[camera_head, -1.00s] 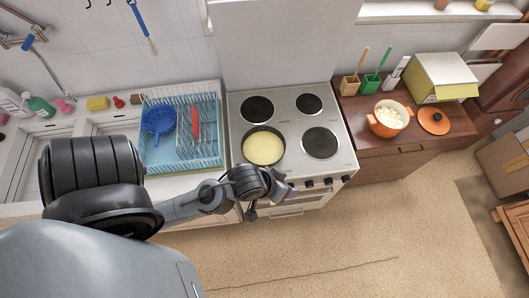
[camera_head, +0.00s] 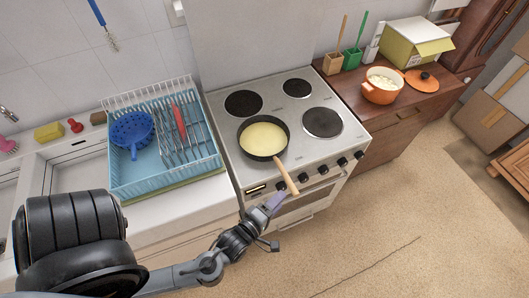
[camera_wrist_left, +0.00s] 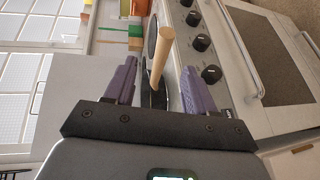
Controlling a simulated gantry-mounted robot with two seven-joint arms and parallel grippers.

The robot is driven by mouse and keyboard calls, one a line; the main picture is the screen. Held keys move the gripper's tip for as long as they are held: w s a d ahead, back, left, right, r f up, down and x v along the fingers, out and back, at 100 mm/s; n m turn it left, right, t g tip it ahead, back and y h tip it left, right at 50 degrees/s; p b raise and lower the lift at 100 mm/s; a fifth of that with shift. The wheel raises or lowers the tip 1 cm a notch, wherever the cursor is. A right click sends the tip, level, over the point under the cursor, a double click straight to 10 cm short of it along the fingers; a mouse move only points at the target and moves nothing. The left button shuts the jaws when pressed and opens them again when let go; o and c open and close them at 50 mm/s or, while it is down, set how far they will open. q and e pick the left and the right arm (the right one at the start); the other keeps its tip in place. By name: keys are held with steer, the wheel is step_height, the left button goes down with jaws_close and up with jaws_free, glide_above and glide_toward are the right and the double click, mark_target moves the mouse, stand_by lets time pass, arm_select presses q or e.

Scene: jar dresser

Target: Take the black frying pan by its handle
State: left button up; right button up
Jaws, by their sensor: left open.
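The black frying pan (camera_head: 263,138) sits on the front left burner of the stove, with a flat pale yellow food (camera_head: 263,137) in it. Its light wooden handle (camera_head: 287,177) points toward the front, past the stove's front edge. My left gripper (camera_head: 272,203) is open just below the handle's end. In the left wrist view, the handle (camera_wrist_left: 161,57) shows between the two purple fingers of the open gripper (camera_wrist_left: 157,80), touching neither as far as I can see. The pan is mostly hidden there. My right gripper is not in view.
Stove knobs (camera_head: 325,169) line the front, close to the gripper. A blue dish rack (camera_head: 150,181) with a blue colander (camera_head: 131,131) stands left of the stove. An orange pot (camera_head: 381,93) is on the right counter. The floor in front is clear.

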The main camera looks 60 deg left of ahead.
mark_target(290, 188)
arm_select(q)
steer(key=x, duration=1)
steer(key=shift+w+a+f, duration=0.25)
steer(key=shift+w+f, duration=0.05)
steer(key=shift+f, duration=0.05)
jaws_close()
steer(key=shift+r, duration=0.1)
